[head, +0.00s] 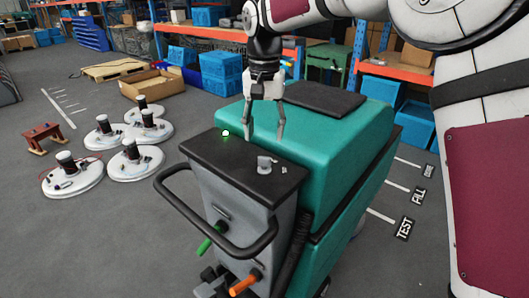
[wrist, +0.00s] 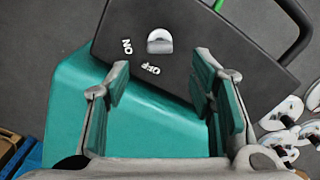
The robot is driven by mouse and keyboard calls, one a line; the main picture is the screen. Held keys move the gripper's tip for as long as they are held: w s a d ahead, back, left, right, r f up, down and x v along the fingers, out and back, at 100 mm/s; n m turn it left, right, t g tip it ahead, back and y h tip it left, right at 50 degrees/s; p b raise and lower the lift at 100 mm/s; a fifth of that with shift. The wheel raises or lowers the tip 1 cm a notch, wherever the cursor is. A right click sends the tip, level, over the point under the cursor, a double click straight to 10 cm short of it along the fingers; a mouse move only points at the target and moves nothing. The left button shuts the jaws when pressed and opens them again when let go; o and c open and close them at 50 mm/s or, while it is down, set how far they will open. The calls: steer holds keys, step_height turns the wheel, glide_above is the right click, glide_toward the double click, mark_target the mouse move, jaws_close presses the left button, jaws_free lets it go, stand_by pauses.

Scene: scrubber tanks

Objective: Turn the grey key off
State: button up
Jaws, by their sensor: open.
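The grey key (head: 264,165) stands on the black control panel (head: 222,157) of a teal floor scrubber (head: 335,125). In the wrist view the key (wrist: 160,41) is a round grey knob with a raised grip, and white ON and OFF marks (wrist: 151,68) are printed beside it. Which mark it points at is hard to tell. My gripper (head: 265,136) is open and empty, pointing down above the machine, on the far side of the key from the handle. In the wrist view the key lies beyond the gap between my fingertips (wrist: 162,70), apart from them.
A black handlebar (head: 215,240) curves out in front, with a green lever (head: 207,241) and an orange lever (head: 245,283) below. A black pad (head: 322,98) lies on top behind my gripper. White round brush units (head: 73,178) stand on the floor at left.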

mark_target(264, 156)
step_height(264, 156, down, 8)
steer(key=shift+s+r+p, duration=0.1)
steer(key=shift+r+p, duration=0.15)
steer(key=shift+p, duration=0.3)
steer(key=c, duration=1.2)
